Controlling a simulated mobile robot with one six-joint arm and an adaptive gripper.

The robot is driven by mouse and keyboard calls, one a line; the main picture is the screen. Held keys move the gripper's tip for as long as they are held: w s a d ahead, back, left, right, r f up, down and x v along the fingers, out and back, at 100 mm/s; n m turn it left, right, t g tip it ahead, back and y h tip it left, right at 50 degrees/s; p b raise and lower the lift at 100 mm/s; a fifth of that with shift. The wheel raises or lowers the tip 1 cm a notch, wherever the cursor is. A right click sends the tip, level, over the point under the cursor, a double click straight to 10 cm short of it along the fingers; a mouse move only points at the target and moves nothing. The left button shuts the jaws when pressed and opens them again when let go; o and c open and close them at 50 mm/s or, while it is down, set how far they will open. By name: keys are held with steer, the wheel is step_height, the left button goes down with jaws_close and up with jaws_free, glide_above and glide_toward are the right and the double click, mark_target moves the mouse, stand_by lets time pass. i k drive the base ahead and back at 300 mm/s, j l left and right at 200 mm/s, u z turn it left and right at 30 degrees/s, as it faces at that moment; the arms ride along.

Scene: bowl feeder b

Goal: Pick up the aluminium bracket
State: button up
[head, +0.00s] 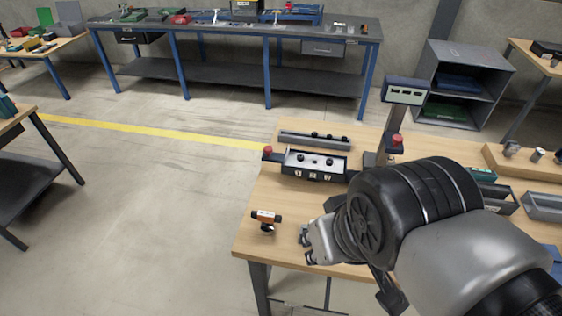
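My gripper (308,247) is low over the near left part of the wooden workbench (262,190), mostly covered by my own arm. Its fingertips show only as small grey and dark shapes, and I cannot tell whether they are apart or hold anything. I cannot pick out the aluminium bracket for certain. A small grey metal piece (511,148) on the raised wooden board at the right could be a bracket, but it is too small to tell. My arm hides much of the bench's middle and front.
An orange and black tool (266,217) stands left of my gripper. Behind it are a box with black knobs (315,164), a long grey tray (315,140) and a post with a display (406,91). Grey bins (543,207) sit at the right. The floor at left is clear.

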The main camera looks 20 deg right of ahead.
mark_target(290, 159)
steer(key=i+j+u, duration=0.1)
steer(key=j+u, duration=0.25)
steer(key=i+j+u, duration=0.2)
steer(key=j+u, duration=0.15)
steer(key=i+j+u, duration=0.2)
steer(key=j+u, duration=0.15)
steer(key=i+j+u, duration=0.35)
steer(key=i+j+z, duration=0.15)
steer(key=i+z, duration=0.15)
steer(key=i+j+z, duration=0.25)
steer(key=i, duration=0.25)
steer(key=i+l+z, duration=0.1)
steer(key=z, duration=0.4)
steer(key=i+z, duration=0.2)
steer(key=z, duration=0.25)
steer(key=i+z, duration=0.2)
steer(key=z, duration=0.3)
steer(key=i+z, duration=0.15)
steer(key=z, duration=0.3)
steer(key=i+j+z, duration=0.15)
steer(key=z, duration=0.35)
steer(key=i+z, duration=0.2)
steer(key=z, duration=0.2)
steer(key=i+z, duration=0.2)
steer(key=z, duration=0.15)
steer(key=i+z, duration=0.2)
steer(key=z, duration=0.2)
